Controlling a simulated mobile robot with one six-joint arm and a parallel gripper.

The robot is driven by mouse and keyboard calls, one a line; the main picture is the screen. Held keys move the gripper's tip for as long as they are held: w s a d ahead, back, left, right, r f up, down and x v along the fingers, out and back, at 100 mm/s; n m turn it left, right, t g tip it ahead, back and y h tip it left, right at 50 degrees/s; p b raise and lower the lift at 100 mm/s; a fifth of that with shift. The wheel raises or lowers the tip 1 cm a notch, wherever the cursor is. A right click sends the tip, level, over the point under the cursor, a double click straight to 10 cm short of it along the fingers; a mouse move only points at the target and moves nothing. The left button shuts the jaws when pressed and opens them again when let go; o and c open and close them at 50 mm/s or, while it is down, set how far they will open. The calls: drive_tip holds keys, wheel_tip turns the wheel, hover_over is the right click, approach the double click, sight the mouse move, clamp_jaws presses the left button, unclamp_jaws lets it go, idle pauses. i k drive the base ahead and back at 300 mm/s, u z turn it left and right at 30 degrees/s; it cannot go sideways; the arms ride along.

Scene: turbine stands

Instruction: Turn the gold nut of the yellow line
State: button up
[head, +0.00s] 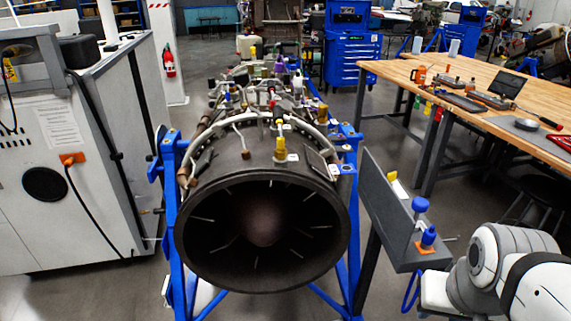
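The turbine (264,215) rests in a blue stand in the middle, its dark round opening facing me. A yellow fitting (280,147) stands upright on the top front of its casing, with a pale tag beside it. The gold nut is too small to tell apart; several coloured lines and caps crowd the turbine's top. Another small yellow piece (391,177) shows at the grey panel on the right. My white and grey arm enters at the lower right, beside that panel and apart from the turbine. My gripper is not in view.
The upright grey panel (395,225) carries blue knobs (421,204) between my arm and the turbine. The blue stand frame (354,230) flanks the turbine. A white cabinet (70,160) stands left. A wooden workbench (450,85) with tools is at the right.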

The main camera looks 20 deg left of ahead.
sight(280, 155)
drive_tip(key=k, duration=0.9)
drive_tip(key=u, duration=0.45)
drive_tip(key=i, duration=1)
